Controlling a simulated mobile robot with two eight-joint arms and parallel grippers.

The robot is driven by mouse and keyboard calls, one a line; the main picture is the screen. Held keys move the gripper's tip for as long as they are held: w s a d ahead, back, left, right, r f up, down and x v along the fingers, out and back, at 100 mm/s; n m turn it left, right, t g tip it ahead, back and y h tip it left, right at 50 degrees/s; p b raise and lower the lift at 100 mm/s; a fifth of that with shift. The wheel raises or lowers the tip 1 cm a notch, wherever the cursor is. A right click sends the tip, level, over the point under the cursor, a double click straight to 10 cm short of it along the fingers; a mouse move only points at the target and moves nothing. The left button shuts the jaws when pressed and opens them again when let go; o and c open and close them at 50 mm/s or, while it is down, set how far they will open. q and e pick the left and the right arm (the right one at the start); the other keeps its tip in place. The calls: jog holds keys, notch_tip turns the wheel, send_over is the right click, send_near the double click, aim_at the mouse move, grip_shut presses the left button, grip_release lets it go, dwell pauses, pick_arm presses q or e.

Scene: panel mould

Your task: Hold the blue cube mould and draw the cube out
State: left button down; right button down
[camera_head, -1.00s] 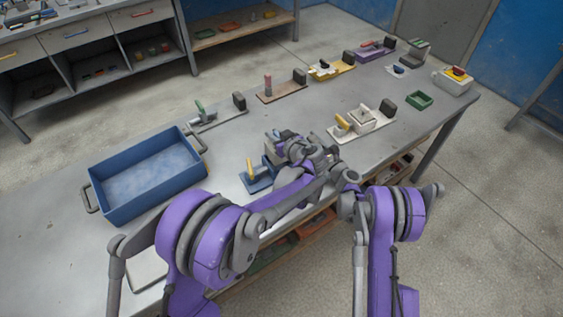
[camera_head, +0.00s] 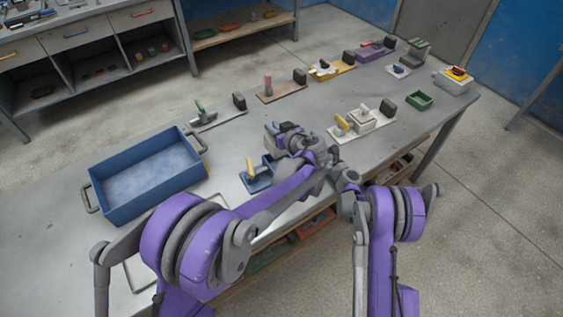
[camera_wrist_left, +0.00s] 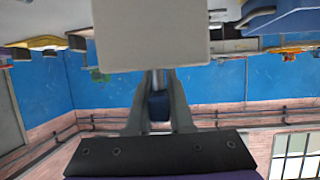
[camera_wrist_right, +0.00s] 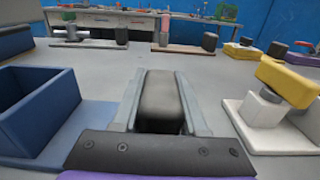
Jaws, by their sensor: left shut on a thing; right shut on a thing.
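My left gripper (camera_wrist_left: 158,108) is shut on a dark blue knob on a metal rod, with a pale grey cube (camera_wrist_left: 150,35) on the rod's other end.
A white mould (camera_head: 347,132) stands close on the right. A blue tray (camera_head: 150,180) stands on the left. Other moulds line the back, and a green box (camera_head: 419,99) is at the right. Bare table lies between tray and blue mould.

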jog(key=shift+c, duration=1.8)
grip_release()
